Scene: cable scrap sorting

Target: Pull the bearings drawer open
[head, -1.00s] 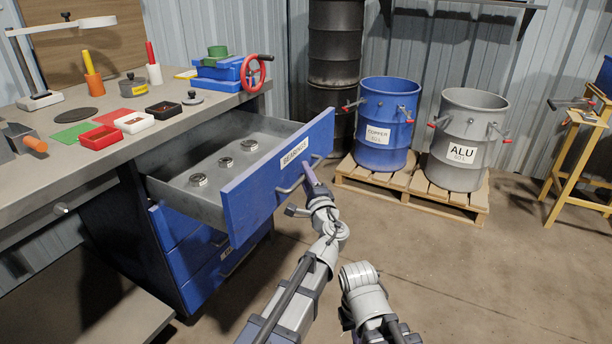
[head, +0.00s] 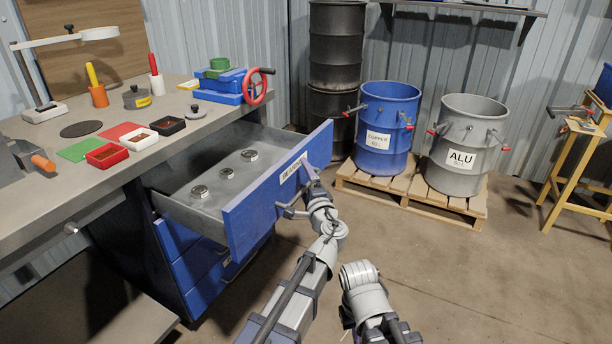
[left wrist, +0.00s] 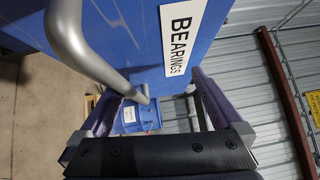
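The bearings drawer (head: 275,200) stands pulled well out of the blue cabinet, its grey inside showing. Its blue front carries a white "BEARINGS" label (left wrist: 181,38). Several metal bearings (head: 227,173) lie in it. The grey bar handle (left wrist: 88,50) crosses the left of the left wrist view, close to the left finger. My left gripper (head: 309,180) is at the drawer front by the handle. In the left wrist view my left gripper (left wrist: 160,100) has its purple fingers wide apart; I cannot tell whether one touches the handle. My right gripper is not visible, only part of its arm.
The workbench (head: 35,190) at left holds small trays, tools and a red-wheeled blue vise (head: 222,85). A blue copper drum (head: 388,125) and a grey ALU drum (head: 462,145) stand on a pallet (head: 405,190). The floor at right front is clear.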

